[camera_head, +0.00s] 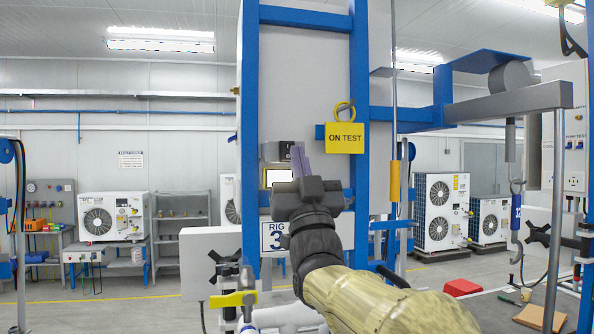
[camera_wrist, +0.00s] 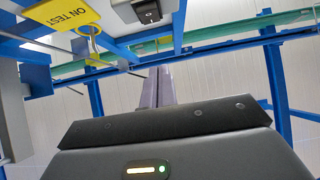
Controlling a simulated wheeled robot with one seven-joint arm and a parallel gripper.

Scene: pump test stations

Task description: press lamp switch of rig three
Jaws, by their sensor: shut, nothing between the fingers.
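The rig three sign (camera_head: 276,237) hangs low on the blue frame, partly behind my arm. Above it, a small grey box (camera_head: 272,151) with a dark front sits on the pale panel, partly behind my fingers. A bright, lit rectangle (camera_head: 278,178) shows just below the box. In the wrist view, a small black rocker-like switch (camera_wrist: 148,11) sits on a pale plate at the top. My gripper (camera_head: 298,150) is shut and empty, fingers pointing up in the head view. In the wrist view, its fingertips (camera_wrist: 156,72) appear below the switch; contact is not seen.
A yellow ON TEST tag (camera_head: 344,138) hangs on a ring right of my gripper. Blue frame posts (camera_head: 359,80) stand close by. A grey overhead arm (camera_head: 510,103) with a hanging hook (camera_head: 516,205) is at right. Open floor lies at left.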

